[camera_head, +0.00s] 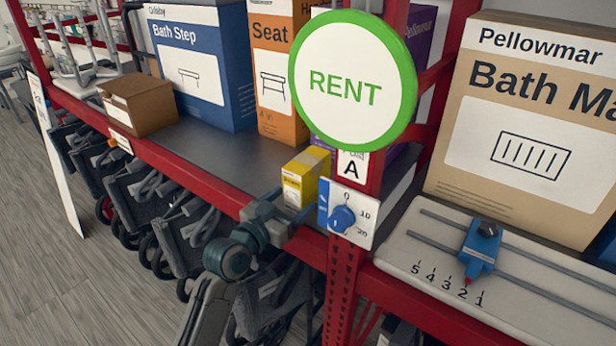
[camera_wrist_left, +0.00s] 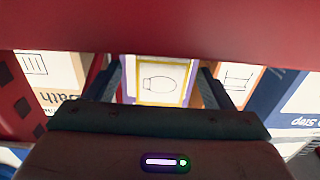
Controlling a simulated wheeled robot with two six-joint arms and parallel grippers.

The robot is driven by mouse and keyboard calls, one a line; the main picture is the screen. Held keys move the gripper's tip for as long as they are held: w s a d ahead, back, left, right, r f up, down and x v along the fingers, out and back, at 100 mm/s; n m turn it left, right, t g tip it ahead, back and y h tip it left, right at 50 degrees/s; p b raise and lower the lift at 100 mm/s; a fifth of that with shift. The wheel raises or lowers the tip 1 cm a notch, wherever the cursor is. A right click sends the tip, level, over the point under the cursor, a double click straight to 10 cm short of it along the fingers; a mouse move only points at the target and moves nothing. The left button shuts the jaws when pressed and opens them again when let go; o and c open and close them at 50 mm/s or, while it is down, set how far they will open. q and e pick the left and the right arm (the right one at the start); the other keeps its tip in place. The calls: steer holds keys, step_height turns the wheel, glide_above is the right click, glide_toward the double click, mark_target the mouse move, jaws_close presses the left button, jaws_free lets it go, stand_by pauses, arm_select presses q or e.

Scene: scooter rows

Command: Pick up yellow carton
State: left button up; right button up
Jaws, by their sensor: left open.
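The yellow carton (camera_head: 306,176) stands on the dark shelf beside the red post, near the shelf's front edge. My left gripper (camera_head: 288,212) is in front of the carton at the shelf edge, open. In the left wrist view the yellow carton (camera_wrist_left: 158,82) shows its front with a bulb-like outline. It appears between the two fingers of the left gripper (camera_wrist_left: 160,84), with a finger to each side. I cannot tell whether the fingers touch it. My right gripper is not in view.
The round RENT sign (camera_head: 352,80) and a dial plate (camera_head: 346,213) hang by the post, close to the carton. Behind stand an orange Seat box (camera_head: 277,75) and a blue Bath Step box (camera_head: 200,65). The red shelf edge (camera_head: 185,172) runs in front.

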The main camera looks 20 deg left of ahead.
arm_select(q)
steer(key=shift+w+d, duration=0.1)
steer(key=shift+w, duration=0.35)
steer(key=p+x, duration=0.2)
steer(key=x, duration=0.1)
steer(key=shift+w, duration=0.35)
steer(key=shift+w+d+f, duration=0.15)
steer(key=shift+w+d, duration=0.05)
steer(key=shift+w, duration=0.35)
steer(key=shift+c, duration=0.9)
steer(key=c, duration=1)
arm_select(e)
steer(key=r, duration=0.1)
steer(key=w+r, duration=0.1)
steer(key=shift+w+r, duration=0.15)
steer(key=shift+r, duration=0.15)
